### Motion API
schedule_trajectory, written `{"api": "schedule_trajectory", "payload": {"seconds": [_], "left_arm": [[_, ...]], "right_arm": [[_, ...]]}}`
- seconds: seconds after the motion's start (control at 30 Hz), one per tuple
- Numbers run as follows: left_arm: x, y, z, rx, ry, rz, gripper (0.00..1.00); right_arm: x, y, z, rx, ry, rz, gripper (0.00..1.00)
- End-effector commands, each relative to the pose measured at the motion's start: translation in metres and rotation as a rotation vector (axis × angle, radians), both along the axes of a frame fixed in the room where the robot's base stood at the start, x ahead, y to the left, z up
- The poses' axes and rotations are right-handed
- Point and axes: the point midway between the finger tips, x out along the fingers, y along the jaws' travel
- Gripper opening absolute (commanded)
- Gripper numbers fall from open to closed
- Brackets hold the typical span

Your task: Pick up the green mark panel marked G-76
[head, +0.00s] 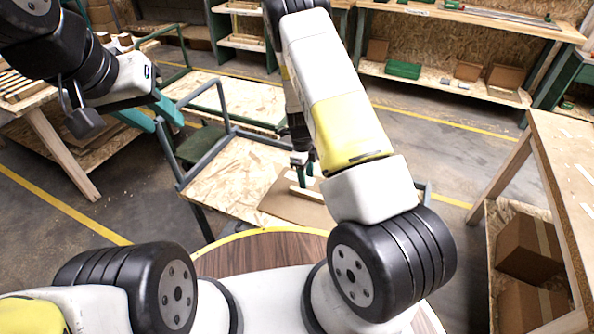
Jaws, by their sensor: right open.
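I cannot pick out a green panel marked G-76; no such mark is readable. A small green piece (316,169) shows at the cart, partly hidden by my right arm. My right gripper (300,158) points down over the wood-topped cart (228,172) and is open, half hidden behind my right arm. Whether it touches anything is unclear. A brown cardboard sheet (290,207) with white strips lies below it on the cart.
A green box (403,70) sits on the back bench's lower shelf. A wooden bench (566,165) stands at right, with cardboard boxes (528,248) beneath. A wooden table (45,110) stands at left. Grey floor (455,160) with yellow lines is open between the cart and right bench.

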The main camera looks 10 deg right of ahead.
Motion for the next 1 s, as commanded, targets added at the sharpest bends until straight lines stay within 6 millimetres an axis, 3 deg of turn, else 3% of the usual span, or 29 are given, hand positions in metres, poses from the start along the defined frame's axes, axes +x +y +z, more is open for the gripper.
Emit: {"api": "schedule_trajectory", "payload": {"seconds": [0.43, 0.77, 1.0], "left_arm": [[0.0, 0.0, 0.0, 0.0, 0.0, 0.0, 0.38], [0.0, 0.0, 0.0, 0.0, 0.0, 0.0, 0.38], [0.0, 0.0, 0.0, 0.0, 0.0, 0.0, 0.38]], "right_arm": [[-0.003, -0.005, -0.059, 0.002, 0.003, 0.001, 0.45], [-0.002, -0.005, -0.066, 0.002, -0.001, 0.002, 0.45], [-0.002, -0.005, -0.066, 0.002, 0.0, 0.002, 0.0]]}}
